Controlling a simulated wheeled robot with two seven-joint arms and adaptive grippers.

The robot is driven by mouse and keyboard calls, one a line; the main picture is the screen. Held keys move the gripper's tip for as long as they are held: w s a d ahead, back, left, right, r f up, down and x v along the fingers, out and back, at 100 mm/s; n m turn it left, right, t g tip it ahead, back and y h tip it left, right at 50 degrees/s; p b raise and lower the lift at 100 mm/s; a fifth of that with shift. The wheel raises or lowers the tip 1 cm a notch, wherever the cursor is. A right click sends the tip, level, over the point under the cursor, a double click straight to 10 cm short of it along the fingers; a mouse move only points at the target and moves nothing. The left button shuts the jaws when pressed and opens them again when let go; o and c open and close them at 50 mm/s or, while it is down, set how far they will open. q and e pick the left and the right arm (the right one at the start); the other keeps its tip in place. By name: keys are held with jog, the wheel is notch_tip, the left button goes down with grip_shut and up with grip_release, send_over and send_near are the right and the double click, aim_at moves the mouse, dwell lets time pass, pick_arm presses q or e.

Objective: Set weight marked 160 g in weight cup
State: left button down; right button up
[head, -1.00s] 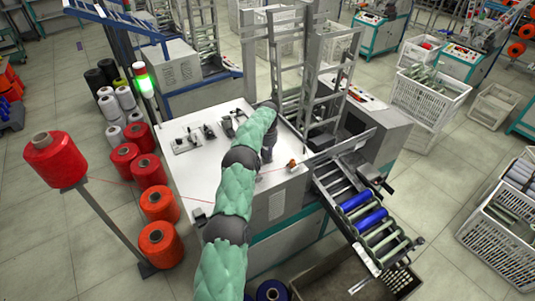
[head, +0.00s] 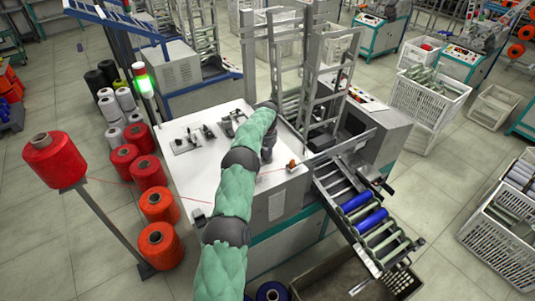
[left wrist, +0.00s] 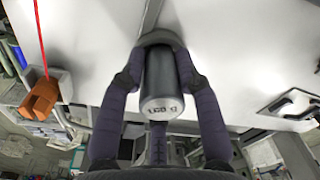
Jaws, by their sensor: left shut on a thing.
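A dark cylindrical weight (left wrist: 160,75) with a pale end band shows in the left wrist view; its marking looks like 160 but is partly unclear. My left gripper (left wrist: 160,62) is shut on it, one finger on each side. A grey curved rim (left wrist: 163,38) shows at the far end of the weight; I cannot tell whether it is the weight cup. In the head view my left gripper (head: 267,152) is over the white machine table (head: 190,170), and the weight is not clear there. My right gripper is not in view.
An orange thread guide (head: 291,164) stands at the table's edge, with a red thread leading to it. Metal fittings (head: 187,143) sit at the back left of the table. A grey upright frame (head: 290,70) rises behind my gripper. A roller chute with blue bobbins (head: 370,220) slopes down at right.

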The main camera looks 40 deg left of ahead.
pick_arm(q)
jog(key=c, duration=0.8)
grip_release()
jog(key=shift+s+d+f, duration=0.1)
jog(key=shift+s+f, duration=0.1)
jog(key=shift+f, duration=0.3)
jog(key=shift+s+d+f, duration=0.1)
jog(key=shift+s+f, duration=0.05)
jog(key=shift+f, duration=0.35)
jog(key=shift+w+a+f, duration=0.1)
notch_tip(320, 180, up, 13)
jog(key=shift+w+f, duration=0.1)
